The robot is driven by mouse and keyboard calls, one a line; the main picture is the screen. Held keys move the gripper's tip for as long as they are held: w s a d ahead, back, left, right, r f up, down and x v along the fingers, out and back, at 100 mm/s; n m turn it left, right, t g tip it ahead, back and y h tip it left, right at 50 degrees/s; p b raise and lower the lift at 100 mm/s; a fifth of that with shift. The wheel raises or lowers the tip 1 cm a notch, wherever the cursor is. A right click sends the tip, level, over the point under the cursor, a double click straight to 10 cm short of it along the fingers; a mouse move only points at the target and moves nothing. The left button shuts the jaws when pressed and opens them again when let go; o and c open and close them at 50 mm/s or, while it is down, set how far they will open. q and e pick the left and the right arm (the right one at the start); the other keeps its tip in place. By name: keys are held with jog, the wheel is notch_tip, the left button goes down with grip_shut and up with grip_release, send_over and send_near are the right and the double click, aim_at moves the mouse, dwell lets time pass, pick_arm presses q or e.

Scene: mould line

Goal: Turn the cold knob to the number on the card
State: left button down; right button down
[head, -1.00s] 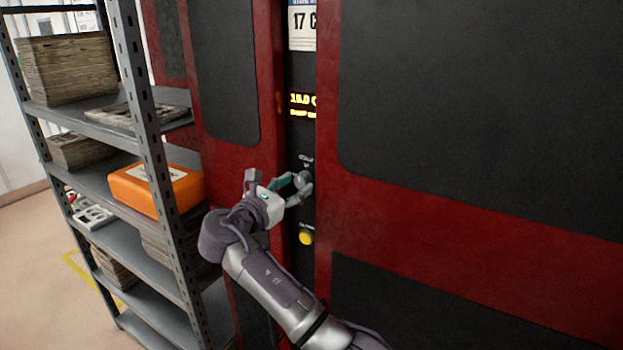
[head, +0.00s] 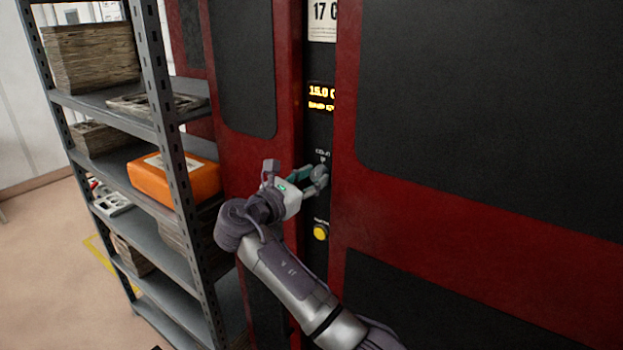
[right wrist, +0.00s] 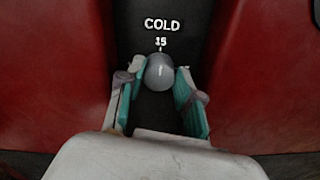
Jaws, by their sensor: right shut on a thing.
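The cold knob (right wrist: 159,74) is a round grey knob under the label COLD and the number 15 in the right wrist view. Its white mark points straight up toward the 15. In the head view the knob (head: 320,175) is partly covered by my right gripper (head: 309,179). My right gripper (right wrist: 160,88) has one finger on each side of the knob and is shut on it. The card (head: 322,20) is white and shows 17 and a partly cut-off letter. An amber display (head: 321,97) below the card reads about 15.0. My left gripper is in neither view.
A yellow button (head: 320,232) sits below the knob on the dark strip. Red and black machine panels (head: 480,110) flank the strip. A grey metal shelf (head: 163,95) with an orange box (head: 150,185) and stacked boards (head: 92,57) stands close at the left.

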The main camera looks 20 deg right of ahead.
jog(key=m+b, duration=0.2)
jog(key=shift+d+m, duration=0.1)
jog(key=shift+m, duration=0.2)
jog(key=m+b, duration=0.4)
jog(key=m, duration=0.2)
jog(key=shift+s+f+b, duration=0.1)
jog(key=shift+b, duration=0.25)
jog(key=m+b, duration=0.3)
jog(key=m, duration=0.1)
jog(key=shift+m+y+b, duration=0.3)
jog(key=shift+b, duration=0.05)
jog(key=shift+r+m+b, duration=0.2)
jog(key=shift+m+b, duration=1.4)
jog(key=shift+m, duration=0.5)
jog(key=shift+r, duration=0.1)
